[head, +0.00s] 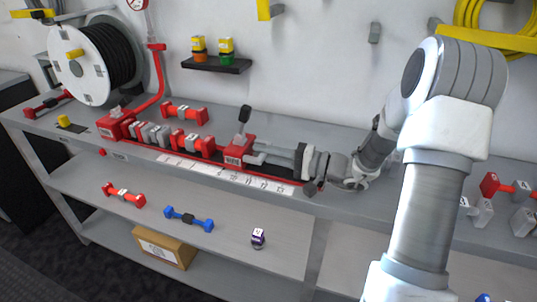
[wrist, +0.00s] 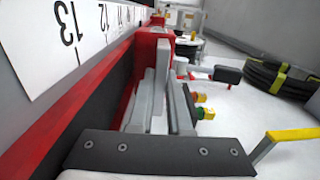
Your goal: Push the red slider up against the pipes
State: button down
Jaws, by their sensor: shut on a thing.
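The red slider (head: 237,151) with its upright black-knobbed lever (head: 243,116) sits on the red rail on the workbench. Left of it on the rail are the pipes: red fittings (head: 193,143) and grey pieces (head: 152,132). A gap of bare rail separates the slider from the nearest red fitting. My gripper (head: 256,154) comes in low from the right, with its fingers at the slider's right side. In the wrist view, the close-set grey fingers (wrist: 165,75) reach the red slider (wrist: 153,42); the exact contact is partly hidden. The lever's black knob (wrist: 228,74) also shows there.
A numbered white scale (head: 225,174) runs along the rail's front. A red end block (head: 115,124) stands at its left end. A hose reel (head: 92,62) stands at the back left. Dumbbell-shaped fittings (head: 124,195) lie on the shelf below.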

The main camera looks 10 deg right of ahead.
aim_at(230, 146)
jog(key=b+x, duration=0.3)
jog(key=x, duration=0.6)
jog(key=shift+w+a, duration=0.1)
jog(key=shift+a, duration=0.1)
jog(key=shift+w+a+r, duration=0.1)
jog(key=shift+w+a, duration=0.05)
jog(key=shift+a, duration=0.1)
jog(key=c, duration=0.9)
grip_release()
jog(key=shift+a, duration=0.1)
jog(key=shift+o, duration=0.2)
jog(key=shift+f, duration=0.2)
jog(key=p+v, duration=0.1)
jog(key=v, duration=0.8)
jog(key=p+v, duration=0.1)
jog(key=v, duration=0.7)
jog(key=shift+d+r+p, duration=0.2)
jog(key=shift+d+p, duration=0.1)
jog(key=shift+d, duration=0.1)
jog(key=shift+a, duration=0.1)
